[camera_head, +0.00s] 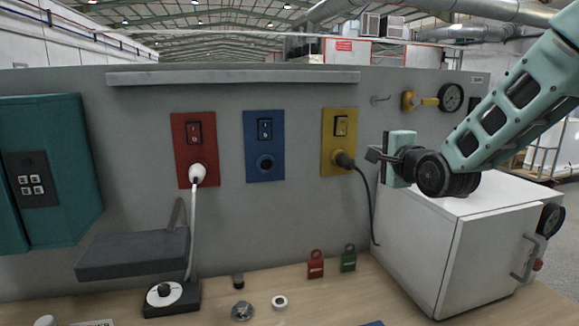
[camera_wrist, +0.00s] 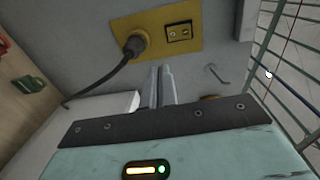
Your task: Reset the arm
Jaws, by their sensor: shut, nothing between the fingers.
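My gripper (camera_head: 373,155) is at the right in the head view, in front of the grey wall panel and above the white cabinet. Its fingers point left, towards the yellow socket plate (camera_head: 340,142). In the wrist view the two fingers of my gripper (camera_wrist: 162,72) are close together with nothing between them. The yellow plate also shows in the wrist view (camera_wrist: 190,33), beyond the fingertips. A black plug (camera_head: 344,160) sits in that plate, with a black cable hanging from it. My gripper appears apart from the plug.
The white cabinet (camera_head: 400,245) stands below my arm. A wall hook (camera_head: 380,99), a yellow valve (camera_head: 420,101) and a gauge (camera_head: 451,97) are close by. Red (camera_head: 316,265) and green (camera_head: 348,259) padlocks stand on the wooden bench. A white plug (camera_head: 197,173) is in the red plate.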

